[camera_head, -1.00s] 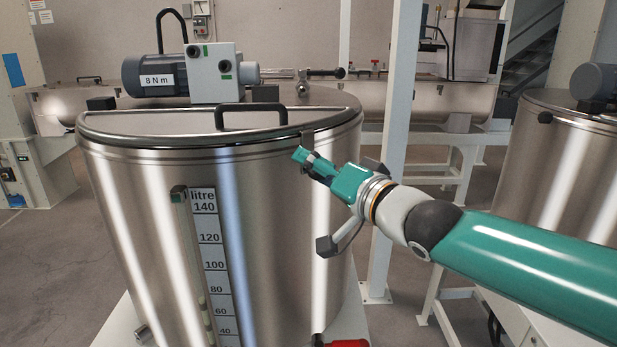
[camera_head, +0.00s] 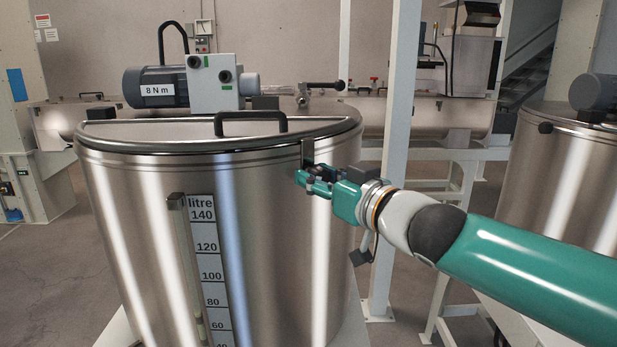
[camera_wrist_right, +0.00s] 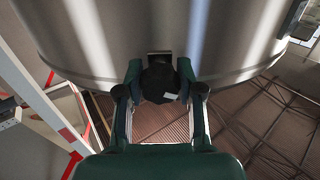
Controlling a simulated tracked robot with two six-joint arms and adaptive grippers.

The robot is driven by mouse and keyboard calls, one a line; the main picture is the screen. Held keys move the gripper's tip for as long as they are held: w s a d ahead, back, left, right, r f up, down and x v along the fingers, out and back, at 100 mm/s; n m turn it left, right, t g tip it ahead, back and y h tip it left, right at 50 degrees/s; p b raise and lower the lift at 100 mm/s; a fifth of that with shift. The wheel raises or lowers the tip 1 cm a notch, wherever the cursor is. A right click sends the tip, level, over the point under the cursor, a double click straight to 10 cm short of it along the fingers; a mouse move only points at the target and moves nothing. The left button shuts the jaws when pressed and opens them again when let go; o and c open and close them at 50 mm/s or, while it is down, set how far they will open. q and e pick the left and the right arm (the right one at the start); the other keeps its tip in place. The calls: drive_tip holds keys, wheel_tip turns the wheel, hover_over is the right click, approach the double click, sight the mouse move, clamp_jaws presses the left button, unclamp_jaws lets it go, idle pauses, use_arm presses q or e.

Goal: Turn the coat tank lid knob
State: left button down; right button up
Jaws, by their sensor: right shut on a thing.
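The large steel tank (camera_head: 265,240) stands in front with a litre scale on its wall. Its lid (camera_head: 170,131) is shut and has a black bar handle (camera_head: 250,122). A dark knob (camera_wrist_right: 160,80) shows in the right wrist view, under a bracket at the tank's wall. My right gripper (camera_head: 306,178) is just below the rim at the tank's right front. In the wrist view its two fingers (camera_wrist_right: 160,86) are on either side of the knob and shut on it. In the head view the fingers mostly hide the knob. My left gripper is in neither view.
A motor marked 8 N m (camera_head: 158,87) and a grey box (camera_head: 213,80) sit above the tank's back. A white post (camera_head: 393,170) stands close behind my right wrist. Another tank (camera_head: 560,180) is at the right. Floor shows between them.

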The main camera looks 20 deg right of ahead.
clamp_jaws()
drive_tip(key=m+p, duration=0.3)
drive_tip(key=m, duration=0.1)
drive_tip(key=shift+r, duration=0.2)
drive_tip(key=m+p, duration=0.2)
drive_tip(key=shift+m, duration=0.4)
drive_tip(key=shift+f+m, duration=0.2)
drive_tip(key=shift+m, duration=0.4)
